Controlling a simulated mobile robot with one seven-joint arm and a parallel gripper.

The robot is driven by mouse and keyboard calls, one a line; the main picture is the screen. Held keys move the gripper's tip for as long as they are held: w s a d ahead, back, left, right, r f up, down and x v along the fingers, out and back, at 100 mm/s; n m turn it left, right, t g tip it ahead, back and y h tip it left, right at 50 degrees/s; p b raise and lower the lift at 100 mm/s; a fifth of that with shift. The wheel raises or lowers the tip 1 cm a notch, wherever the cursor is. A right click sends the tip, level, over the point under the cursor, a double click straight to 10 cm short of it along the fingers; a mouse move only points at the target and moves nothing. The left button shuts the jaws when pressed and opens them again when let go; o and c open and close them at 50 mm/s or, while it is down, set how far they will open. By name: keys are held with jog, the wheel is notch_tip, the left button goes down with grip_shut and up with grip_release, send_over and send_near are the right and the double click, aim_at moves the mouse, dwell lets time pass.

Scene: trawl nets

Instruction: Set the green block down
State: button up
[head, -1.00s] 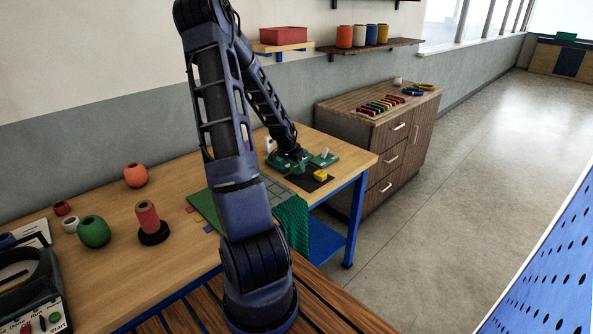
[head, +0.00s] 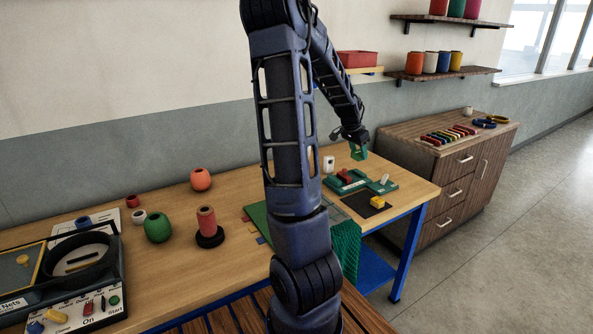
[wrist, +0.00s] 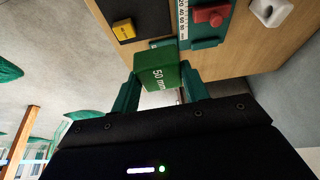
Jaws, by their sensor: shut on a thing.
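My gripper (head: 359,149) is shut on a green block (head: 358,154) and holds it in the air above the back right of the workbench. The wrist view shows the block (wrist: 157,73), marked "50 mm", between the two teal fingers. Below it on the bench is a flat green fixture (head: 378,186) with a red piece (head: 345,175) and a white piece (head: 385,179) on it. In front of the fixture a dark mat (head: 366,208) carries a yellow block (head: 378,201), also seen in the wrist view (wrist: 125,30).
A wooden cabinet (head: 455,195) stands right of the bench, with coloured bars on top. A green net (head: 345,247) hangs over the bench's front edge. Spools of twine (head: 207,222) and a control box (head: 75,275) are at the left. Shelves hang on the wall above.

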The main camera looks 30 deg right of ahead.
jog(key=w+a+n+t, duration=0.2)
jog(key=w+a+n, duration=0.5)
jog(key=w+a, duration=2.05)
jog(key=w+a+n+t+y, duration=0.1)
jog(key=w+a+n, duration=0.2)
jog(key=a, duration=1.5)
jog(key=w+a+n+t+y, duration=0.1)
jog(key=w+a+n+y, duration=0.15)
jog(key=a, duration=1.65)
jog(key=shift+n+h, duration=0.25)
jog(key=f, duration=2)
jog(key=shift+w+d, duration=0.1)
jog(key=shift+d, duration=0.15)
jog(key=shift+f, duration=0.1)
jog(key=o, duration=1)
